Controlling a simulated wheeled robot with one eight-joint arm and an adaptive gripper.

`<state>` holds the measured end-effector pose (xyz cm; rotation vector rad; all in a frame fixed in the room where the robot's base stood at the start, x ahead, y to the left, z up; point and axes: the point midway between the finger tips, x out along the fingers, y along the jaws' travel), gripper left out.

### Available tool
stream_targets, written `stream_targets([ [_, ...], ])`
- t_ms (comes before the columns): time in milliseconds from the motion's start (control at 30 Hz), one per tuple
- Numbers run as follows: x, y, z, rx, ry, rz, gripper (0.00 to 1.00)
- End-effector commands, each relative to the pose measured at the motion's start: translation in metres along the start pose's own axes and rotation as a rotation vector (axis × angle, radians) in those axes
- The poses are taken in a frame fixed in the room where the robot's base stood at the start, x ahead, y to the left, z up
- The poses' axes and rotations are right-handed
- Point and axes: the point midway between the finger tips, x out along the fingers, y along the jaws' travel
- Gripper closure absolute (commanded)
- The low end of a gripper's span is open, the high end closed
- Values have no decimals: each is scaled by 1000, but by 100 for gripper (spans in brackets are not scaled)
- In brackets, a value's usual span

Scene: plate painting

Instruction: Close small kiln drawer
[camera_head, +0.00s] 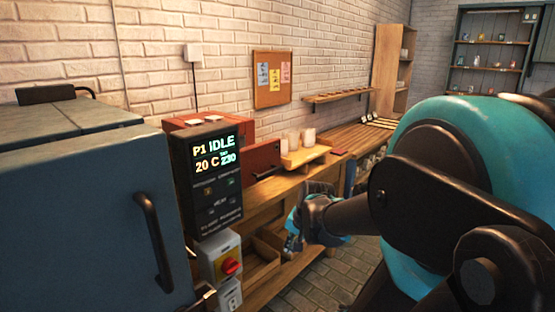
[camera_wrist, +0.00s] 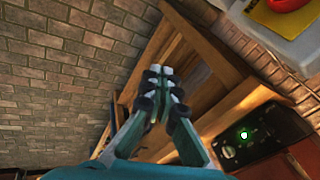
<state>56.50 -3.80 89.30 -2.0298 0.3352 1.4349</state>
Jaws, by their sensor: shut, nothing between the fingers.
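A red small kiln (camera_head: 208,126) stands on the wooden bench, largely hidden behind the dark control panel. A red front panel (camera_head: 262,158) with a dark handle stands to its right; it looks like the kiln's drawer front, standing out from the body. How far out it is cannot be told. In the wrist view, a red surface with a black panel and a green light (camera_wrist: 243,134) shows at lower right. My gripper (camera_head: 292,243) is in front of the bench, below its top. In the wrist view, my gripper's fingertips (camera_wrist: 160,72) are together and empty, apart from the red surface.
A large grey-blue kiln (camera_head: 80,200) fills the left. A switch box with a red knob (camera_head: 230,266) hangs below the control panel (camera_head: 208,170). A light tray (camera_head: 305,156) with cups stands on the bench. Brick floor (camera_head: 335,282) lies open in front.

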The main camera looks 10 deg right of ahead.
Motion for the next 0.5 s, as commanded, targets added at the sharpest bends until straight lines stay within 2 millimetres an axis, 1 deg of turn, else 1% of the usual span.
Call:
stream_targets([
  [33,-5,-6,-10,73,-4,-14,100],
  [167,-20,-26,-38,303,-26,-60,100],
  [267,-38,-44,-69,544,-56,-108,100],
  [367,-64,-64,-110,850,-104,-167,100],
  [400,-76,-72,-126,978,-128,-191,100],
  [467,-94,-82,-151,1163,-169,-225,100],
  [500,-107,-88,-167,1281,-198,-247,100],
])
